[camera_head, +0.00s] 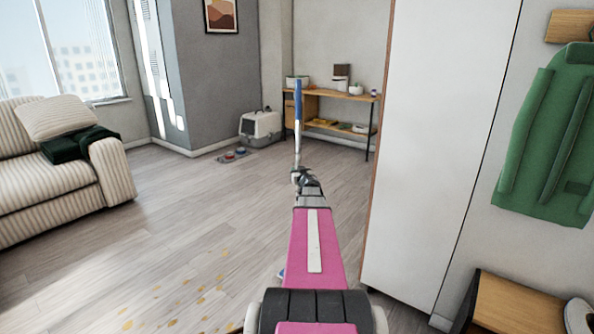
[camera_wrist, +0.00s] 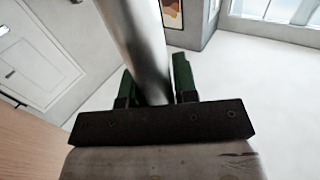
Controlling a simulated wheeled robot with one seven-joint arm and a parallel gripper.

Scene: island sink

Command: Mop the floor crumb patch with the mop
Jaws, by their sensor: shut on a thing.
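The mop (camera_head: 298,115) stands upright ahead of me, with a blue grip at the top and a silver shaft below. My gripper (camera_head: 299,178) is shut on the shaft. In the wrist view the silver shaft (camera_wrist: 148,50) runs between the two green-padded fingers of my gripper (camera_wrist: 158,85). My pink arm hides most of the lower mop; a small blue bit shows at the left edge of the arm near the floor. The crumb patch (camera_head: 200,300), scattered yellow-brown bits, lies on the wood floor to the lower left of my arm.
A striped sofa (camera_head: 50,180) stands at the left. A tall white cabinet (camera_head: 430,150) is close on the right, with a wooden bench (camera_head: 515,305) beyond it. A pet carrier (camera_head: 260,128) and a desk (camera_head: 335,97) are at the back. The middle floor is clear.

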